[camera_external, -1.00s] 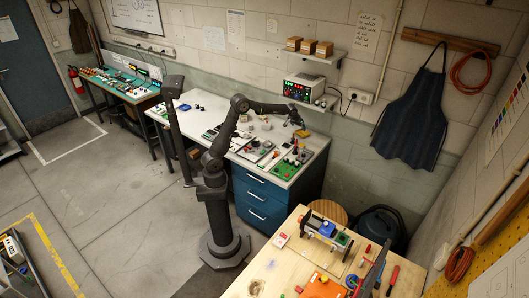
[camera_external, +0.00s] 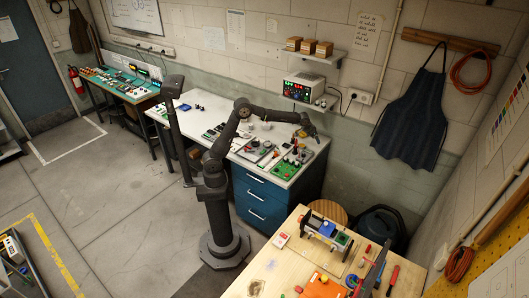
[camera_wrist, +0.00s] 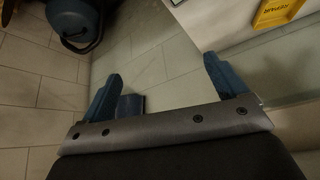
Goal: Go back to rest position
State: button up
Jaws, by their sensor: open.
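My gripper (camera_external: 312,130) is at the end of my outstretched arm, above the right end of the white workbench (camera_external: 205,100) in the external view. In the wrist view my gripper (camera_wrist: 165,85) has its two blue fingers spread wide apart.
A green board (camera_external: 293,162) with small parts lies on the bench below my gripper. A power supply (camera_external: 303,88) stands behind it. A yellow tray marked REPAIR (camera_wrist: 277,12) shows in the wrist view. A wooden table (camera_external: 270,272) with tools stands in front.

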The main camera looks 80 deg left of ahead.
jog(key=d+r+m+h, duration=0.1)
jog(key=d+r+m, duration=0.1)
jog(key=d, duration=1.8)
jog(key=shift+d+r+m+h, duration=0.15)
jog(key=shift+d+m+h, duration=0.2)
jog(key=shift+m, duration=0.35)
jog(key=shift+o, duration=0.2)
jog(key=shift+a, duration=0.1)
jog(key=shift+o, duration=0.9)
